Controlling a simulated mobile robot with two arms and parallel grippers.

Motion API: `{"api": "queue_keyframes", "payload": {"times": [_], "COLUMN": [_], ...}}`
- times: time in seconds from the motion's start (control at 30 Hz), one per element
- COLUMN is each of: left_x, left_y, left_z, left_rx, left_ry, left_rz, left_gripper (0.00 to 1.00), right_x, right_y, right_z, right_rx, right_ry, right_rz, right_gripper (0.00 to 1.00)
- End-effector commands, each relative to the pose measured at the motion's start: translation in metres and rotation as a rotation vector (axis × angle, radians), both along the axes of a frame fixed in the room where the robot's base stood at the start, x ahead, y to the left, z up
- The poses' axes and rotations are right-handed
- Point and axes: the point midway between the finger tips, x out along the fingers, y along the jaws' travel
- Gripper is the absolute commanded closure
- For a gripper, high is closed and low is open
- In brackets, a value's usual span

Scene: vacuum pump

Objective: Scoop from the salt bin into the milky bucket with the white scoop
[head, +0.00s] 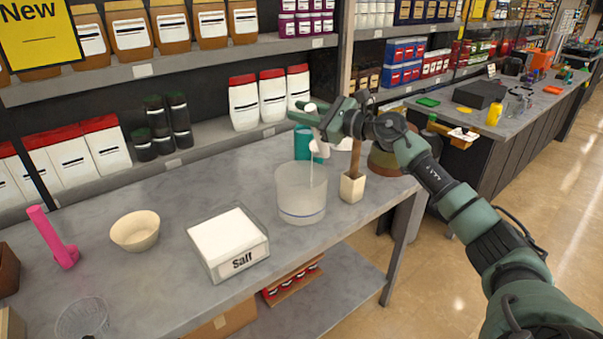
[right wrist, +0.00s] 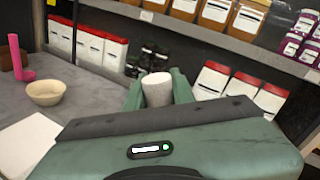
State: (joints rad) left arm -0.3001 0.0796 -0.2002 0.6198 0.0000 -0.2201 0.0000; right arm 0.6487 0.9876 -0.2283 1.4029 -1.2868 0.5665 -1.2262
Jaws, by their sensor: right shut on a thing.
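My right gripper (head: 322,118) is above the milky bucket (head: 300,192), shut on the white scoop (head: 319,149). In the right wrist view, a pale grey-white part of the scoop (right wrist: 157,90) sits between the two green fingers (right wrist: 158,92). The scoop is tilted down over the bucket, and a thin pale stream falls from it into the bucket. The bucket is translucent, with a blue line near its base; its contents are hard to make out. The salt bin (head: 262,253), labelled "Salt" and full of white salt, stands left of the bucket. My left gripper is not in view.
A cream bowl (head: 135,230), a pink scoop (head: 65,250) and a clear cup (head: 82,318) stand at the left. A teal container (head: 302,143) is behind the bucket. A small square pot (head: 352,187) with a brown upright piece stands close to its right. Stocked shelves line the back.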

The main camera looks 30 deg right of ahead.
Motion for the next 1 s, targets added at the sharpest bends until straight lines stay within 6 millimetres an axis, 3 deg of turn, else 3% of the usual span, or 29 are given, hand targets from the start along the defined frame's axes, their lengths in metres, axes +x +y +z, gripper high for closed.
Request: {"api": "queue_keyframes", "payload": {"times": [0.53,1.0], "left_x": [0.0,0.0], "left_y": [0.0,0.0], "left_z": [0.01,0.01], "left_rx": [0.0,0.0], "left_ry": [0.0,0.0], "left_rz": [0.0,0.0], "left_gripper": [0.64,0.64], "right_x": [-0.005,-0.009], "right_y": [0.014,0.025], "right_z": [0.004,-0.006], "right_rx": [-0.057,-0.106], "right_ry": [-0.021,-0.038], "right_rz": [0.0,0.0], "right_gripper": [1.0,1.0]}}
